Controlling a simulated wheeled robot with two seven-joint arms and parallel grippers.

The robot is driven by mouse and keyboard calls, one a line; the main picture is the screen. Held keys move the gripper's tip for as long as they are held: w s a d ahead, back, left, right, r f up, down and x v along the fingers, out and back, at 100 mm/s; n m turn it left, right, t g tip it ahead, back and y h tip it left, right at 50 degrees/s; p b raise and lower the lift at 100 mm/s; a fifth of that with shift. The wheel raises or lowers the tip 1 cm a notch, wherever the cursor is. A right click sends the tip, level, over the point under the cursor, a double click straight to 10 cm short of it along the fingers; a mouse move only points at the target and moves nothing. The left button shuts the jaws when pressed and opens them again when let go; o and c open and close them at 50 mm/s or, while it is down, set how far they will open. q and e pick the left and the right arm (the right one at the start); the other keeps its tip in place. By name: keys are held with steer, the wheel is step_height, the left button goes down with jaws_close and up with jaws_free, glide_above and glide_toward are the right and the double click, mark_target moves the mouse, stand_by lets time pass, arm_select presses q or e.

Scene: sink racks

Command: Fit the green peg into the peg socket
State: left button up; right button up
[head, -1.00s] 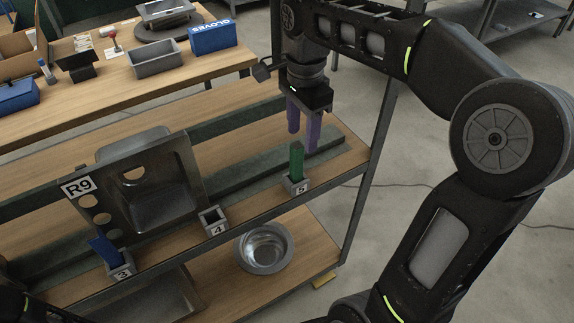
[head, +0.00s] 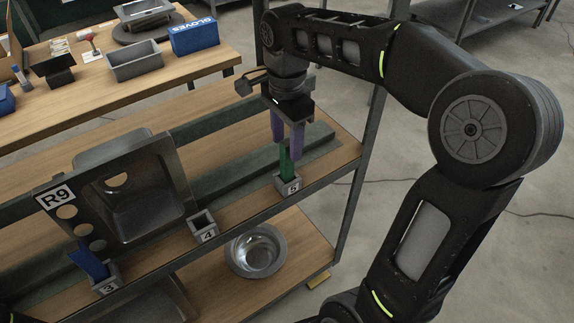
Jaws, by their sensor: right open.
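The green peg (head: 285,163) stands upright in the socket block labelled 5 (head: 289,187) near the shelf's front right. My right gripper (head: 287,149) is open and points down, its two purple fingers on either side of the peg's upper part. The near finger partly hides the peg, and I cannot tell whether either finger touches it. The socket block labelled 4 (head: 205,230) stands empty to the left. The socket block labelled 3 (head: 107,278) holds a tilted blue peg (head: 88,262). My left gripper is not in view.
A steel sink panel labelled R9 (head: 176,165) leans behind sockets 3 and 4. A green rail (head: 235,172) runs along the shelf behind. A round metal bowl (head: 256,252) sits on the lower shelf. The rear table holds a grey bin (head: 135,63) and a blue gloves box (head: 195,38).

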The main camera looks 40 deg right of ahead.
mark_target(287, 158)
steer(key=shift+s+f, duration=0.1)
steer(key=shift+f, duration=2.5)
steer(key=shift+a, duration=0.1)
steer(key=shift+c, duration=0.6)
jaws_close()
